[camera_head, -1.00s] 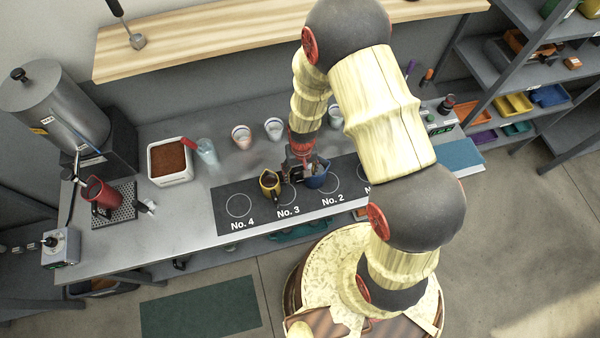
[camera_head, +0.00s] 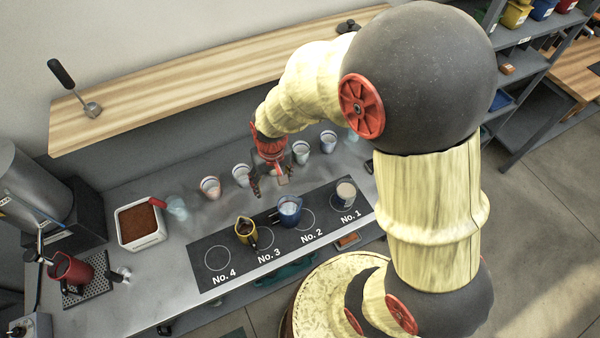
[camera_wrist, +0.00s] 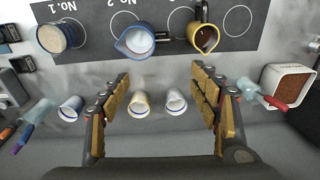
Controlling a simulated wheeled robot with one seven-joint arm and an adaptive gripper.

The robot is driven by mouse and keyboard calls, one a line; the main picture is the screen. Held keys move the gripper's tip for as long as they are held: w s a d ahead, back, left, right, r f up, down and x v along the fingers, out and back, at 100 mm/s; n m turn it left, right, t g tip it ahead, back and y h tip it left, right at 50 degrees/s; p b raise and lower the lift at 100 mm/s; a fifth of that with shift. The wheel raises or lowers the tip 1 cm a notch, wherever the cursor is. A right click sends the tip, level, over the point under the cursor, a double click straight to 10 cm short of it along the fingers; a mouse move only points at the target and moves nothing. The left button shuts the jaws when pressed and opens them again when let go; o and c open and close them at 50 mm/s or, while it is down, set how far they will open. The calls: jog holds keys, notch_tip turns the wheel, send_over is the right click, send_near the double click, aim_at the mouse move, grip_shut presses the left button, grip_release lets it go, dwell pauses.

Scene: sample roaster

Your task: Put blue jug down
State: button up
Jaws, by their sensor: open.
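The blue jug (camera_head: 289,211) stands upright on the dark mat (camera_head: 215,280), between the No. 3 and No. 2 circles and partly covering the No. 2 circle. It holds a pale content and also shows in the wrist view (camera_wrist: 135,41). My gripper (camera_head: 270,182) is open and empty, behind the mat and apart from the jug. In the wrist view, its spread fingers (camera_wrist: 160,82) have the jug beyond them.
A yellow jug (camera_head: 246,231) stands left of the blue jug, close to it. A pale-filled cup (camera_head: 345,193) is at No. 1. Several small cups, such as this one (camera_head: 210,188), line the counter behind the mat. The No. 4 circle (camera_head: 217,258) is empty.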

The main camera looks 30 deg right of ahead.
jog(key=s+d+r+t, duration=0.2)
jog(key=s+r, duration=0.5)
jog(key=r, duration=0.5)
jog(key=s+d+r+t, duration=0.2)
jog(key=s+r, duration=0.5)
jog(key=r, duration=0.6)
jog(key=shift+s+d+t, duration=0.35)
jog(key=shift+s+t, duration=0.05)
notch_tip(320, 180, down, 14)
jog(key=b, duration=1.4)
jog(key=shift+r, duration=0.15)
